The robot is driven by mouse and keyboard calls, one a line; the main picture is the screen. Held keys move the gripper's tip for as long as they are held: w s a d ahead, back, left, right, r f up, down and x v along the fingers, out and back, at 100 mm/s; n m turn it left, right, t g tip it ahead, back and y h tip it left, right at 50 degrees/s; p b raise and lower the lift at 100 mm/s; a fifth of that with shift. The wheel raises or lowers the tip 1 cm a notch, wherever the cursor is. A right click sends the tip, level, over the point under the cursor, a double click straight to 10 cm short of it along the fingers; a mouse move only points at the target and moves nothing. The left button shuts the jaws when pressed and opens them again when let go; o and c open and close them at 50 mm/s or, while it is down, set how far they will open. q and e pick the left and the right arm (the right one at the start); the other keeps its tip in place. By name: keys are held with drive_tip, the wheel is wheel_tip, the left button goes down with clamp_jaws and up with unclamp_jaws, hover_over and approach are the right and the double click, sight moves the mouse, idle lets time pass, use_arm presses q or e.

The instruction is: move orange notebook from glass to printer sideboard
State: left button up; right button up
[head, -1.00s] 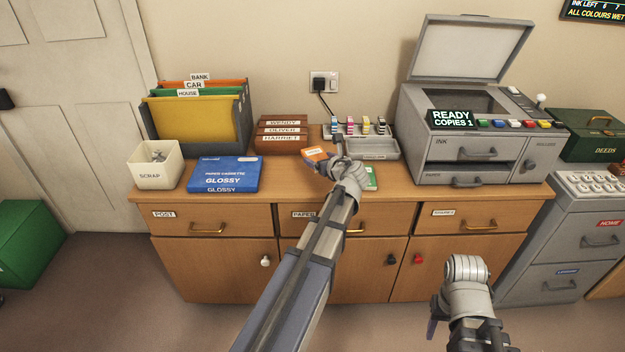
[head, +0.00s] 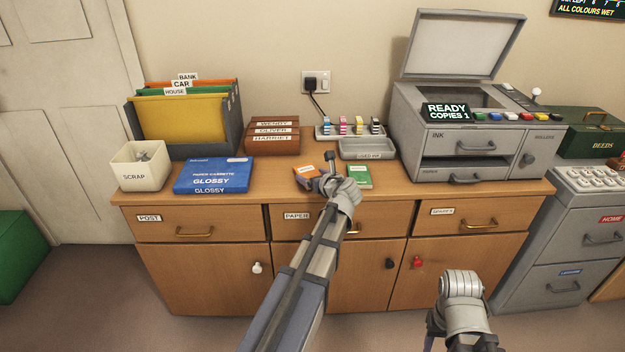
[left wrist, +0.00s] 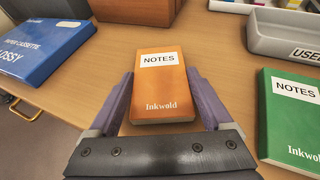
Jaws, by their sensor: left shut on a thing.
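The orange notebook (head: 306,173), labelled NOTES, is between the fingers of my left gripper (head: 319,181), over the front middle of the printer sideboard (head: 240,191). In the left wrist view the orange notebook (left wrist: 158,85) lies flat between both purple fingers (left wrist: 165,110), low at the wooden top; I cannot tell whether it touches the wood. The printer (head: 480,140) stands at the right with its lid up, and its glass (head: 455,97) looks bare. My right gripper (head: 431,326) is low in front of the sideboard, its fingers mostly hidden.
A green notebook (head: 358,176) lies just right of my left gripper. A blue paper cassette box (head: 213,176) lies to the left. A grey USED INK tray (head: 367,149) and wooden boxes (head: 272,138) stand behind. Bare wood lies between the blue box and the orange notebook.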

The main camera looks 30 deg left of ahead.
use_arm(q)
drive_tip(key=shift+f, duration=0.15)
drive_tip(key=o, duration=1.2)
drive_tip(key=shift+r, duration=0.25)
drive_tip(key=shift+p+v, duration=2.3)
drive_tip(key=shift+v, duration=3.65)
drive_tip(key=shift+f, duration=0.15)
